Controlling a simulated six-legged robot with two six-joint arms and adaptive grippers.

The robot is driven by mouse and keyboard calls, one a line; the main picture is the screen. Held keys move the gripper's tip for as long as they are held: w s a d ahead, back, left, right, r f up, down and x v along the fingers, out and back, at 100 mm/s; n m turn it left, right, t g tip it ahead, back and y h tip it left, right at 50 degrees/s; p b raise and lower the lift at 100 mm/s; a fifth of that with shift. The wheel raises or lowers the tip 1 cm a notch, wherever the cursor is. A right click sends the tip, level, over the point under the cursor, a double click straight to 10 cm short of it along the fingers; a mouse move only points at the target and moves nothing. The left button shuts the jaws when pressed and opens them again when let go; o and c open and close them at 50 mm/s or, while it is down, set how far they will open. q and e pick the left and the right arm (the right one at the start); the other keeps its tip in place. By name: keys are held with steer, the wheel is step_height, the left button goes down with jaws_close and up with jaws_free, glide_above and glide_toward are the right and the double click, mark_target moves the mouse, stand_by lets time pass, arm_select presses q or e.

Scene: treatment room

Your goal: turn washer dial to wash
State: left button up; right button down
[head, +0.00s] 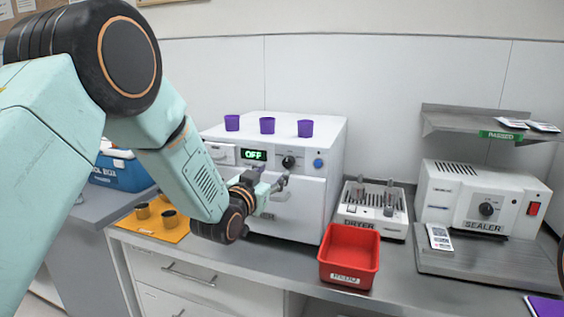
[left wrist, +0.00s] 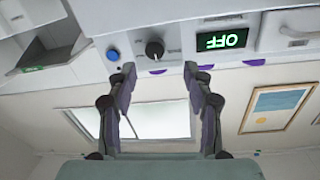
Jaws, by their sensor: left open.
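The washer (head: 300,211) is a white box on the counter with a green display (head: 254,155) reading OFF. Its black dial (head: 289,161) sits right of the display, with a blue button (head: 318,163) further right. In the left wrist view, which is upside down, the dial (left wrist: 155,49) shows between the blue button (left wrist: 113,55) and the display (left wrist: 224,40). My left gripper (head: 282,184) is open and empty in front of the washer, just below the dial in the head view. Its two fingers (left wrist: 160,78) are spread apart, with the dial beyond their tips. My right gripper is out of view.
Purple cups (head: 267,125) stand on the washer. A red bin (head: 349,257) sits at the counter's front, with the dryer (head: 373,209) and sealer (head: 485,200) to the right. An orange mat (head: 152,227) with dark cups and a blue cooler (head: 122,172) are at left.

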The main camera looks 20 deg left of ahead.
mark_target(286, 163)
arm_select(q)
steer(key=w, duration=0.2)
steer(key=w+d, duration=0.1)
steer(key=w, duration=0.2)
steer(key=shift+w+d+f, duration=0.1)
steer(key=shift+w, duration=0.25)
steer(key=shift+w+a, duration=0.2)
steer(key=shift+w, duration=0.2)
steer(key=shift+w+d, duration=0.2)
steer(key=shift+d, duration=0.25)
steer(key=shift+a, duration=0.35)
steer(key=c, duration=0.4)
steer(key=shift+d, duration=0.3)
steer(key=c, duration=0.4)
steer(key=shift+a, duration=0.15)
jaws_close()
